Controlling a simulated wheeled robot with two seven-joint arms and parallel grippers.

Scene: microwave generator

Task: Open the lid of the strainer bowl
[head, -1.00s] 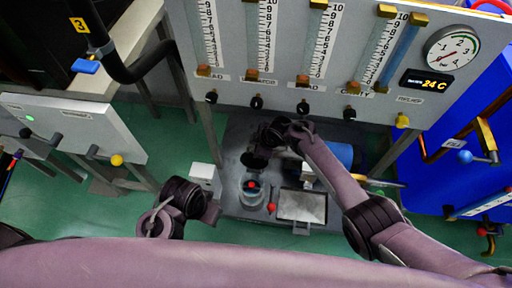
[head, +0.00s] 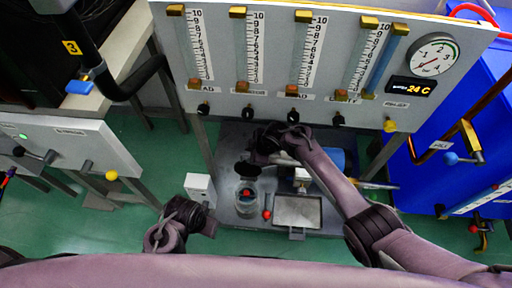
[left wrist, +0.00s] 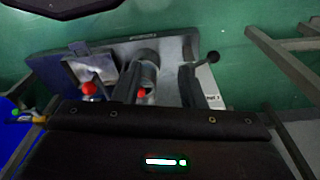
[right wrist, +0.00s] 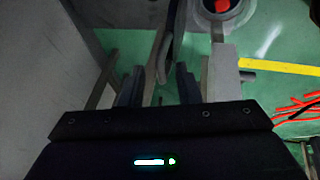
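The strainer bowl (head: 246,197) is a clear round vessel with a red part inside, on the grey base plate under the panel. A dark disc that looks like its lid (head: 248,171) stands tilted up at the bowl's back edge, apart from the mouth. My right gripper (head: 262,152) is just behind and above this disc. In the right wrist view its fingers (right wrist: 160,88) are apart, with a thin dark piece showing between or beyond them; contact cannot be told. My left gripper (head: 208,222) hangs left of the plate. Its fingers (left wrist: 158,85) are apart and empty, with the bowl (left wrist: 146,82) beyond.
A red-knobbed lever (head: 267,214) and a square metal tray (head: 298,211) are right of the bowl. A white box (head: 200,188) stands at its left. The panel with gauge tubes (head: 310,60) rises behind. A blue cylinder (head: 338,160) lies behind the tray.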

